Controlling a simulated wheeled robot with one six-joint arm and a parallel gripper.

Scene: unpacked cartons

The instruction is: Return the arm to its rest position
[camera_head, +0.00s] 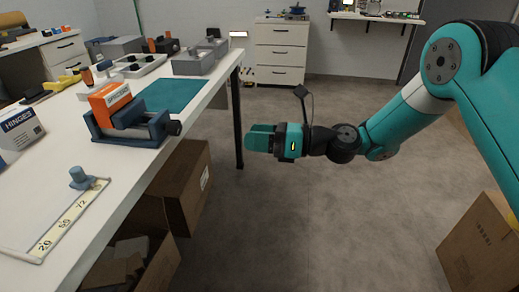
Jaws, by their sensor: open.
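My teal arm reaches in from the right side of the head view. My gripper (262,138) is at its end, pointing left, held in the air over the grey floor. It is just right of the white workbench (60,165) and its dark leg. The gripper appears empty and touches nothing that I can see. The gap between its fingers is hard to make out from this side angle.
On the workbench stand a blue vise (133,128) with an orange box (110,99), a teal mat (172,95) and a hinges box (20,128). Open cartons (182,184) lie below it. Another carton (484,248) stands at lower right. The middle floor is clear.

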